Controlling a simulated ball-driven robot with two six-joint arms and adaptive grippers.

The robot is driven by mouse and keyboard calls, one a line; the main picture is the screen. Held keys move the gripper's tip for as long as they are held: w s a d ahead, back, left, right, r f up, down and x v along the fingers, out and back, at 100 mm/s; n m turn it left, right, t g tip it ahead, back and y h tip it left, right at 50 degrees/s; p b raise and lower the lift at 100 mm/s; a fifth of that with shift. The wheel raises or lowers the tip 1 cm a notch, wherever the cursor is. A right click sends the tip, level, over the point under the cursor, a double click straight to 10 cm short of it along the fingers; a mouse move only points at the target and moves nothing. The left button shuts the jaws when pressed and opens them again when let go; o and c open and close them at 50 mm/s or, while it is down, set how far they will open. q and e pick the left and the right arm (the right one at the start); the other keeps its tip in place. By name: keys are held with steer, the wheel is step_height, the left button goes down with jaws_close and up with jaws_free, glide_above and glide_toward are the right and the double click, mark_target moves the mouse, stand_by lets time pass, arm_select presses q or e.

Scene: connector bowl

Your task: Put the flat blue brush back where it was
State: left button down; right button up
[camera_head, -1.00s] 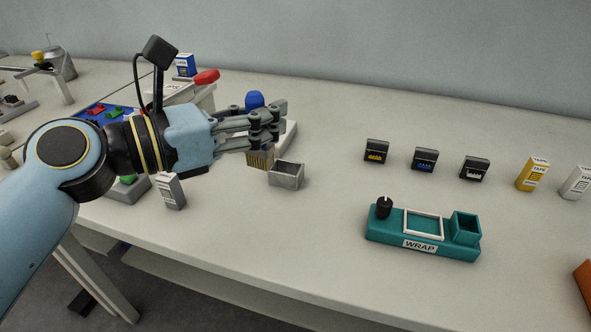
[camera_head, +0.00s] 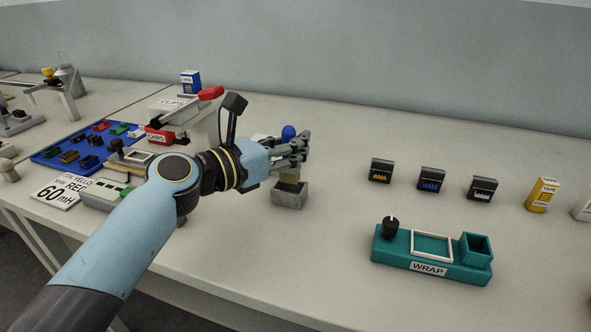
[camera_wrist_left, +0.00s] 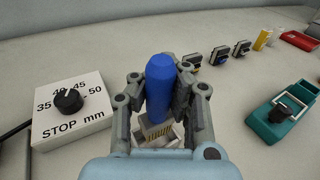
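The flat blue brush has a rounded blue handle (camera_head: 288,132) and pale bristles at its lower end. My left gripper (camera_head: 292,152) is shut around the handle, with fingers on both sides in the left wrist view (camera_wrist_left: 160,95). The brush stands about upright. Its lower end is at the mouth of a small grey square cup (camera_head: 290,197); I cannot tell how deep it reaches. The cup's rim also shows behind the bristles in the left wrist view. My right gripper is out of view.
A teal WRAP fixture (camera_head: 400,254) stands to the right. Several small dark boxes (camera_head: 381,171) and a yellow tape box (camera_head: 542,195) line up behind it. A STOP mm dial block (camera_wrist_left: 70,110) is left of the gripper in the wrist view. The table between cup and fixture is clear.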

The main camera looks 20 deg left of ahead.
arm_select(q)
steer(key=shift+f+b, duration=0.85)
steer(key=shift+f, duration=1.1)
steer(key=shift+f, duration=0.15)
steer(key=c, duration=1.5)
jaws_free()
steer(key=shift+o, duration=0.2)
steer(key=shift+a+r, duration=0.1)
steer(key=shift+r, duration=0.1)
steer(key=v, duration=1.2)
steer(key=shift+f, duration=0.1)
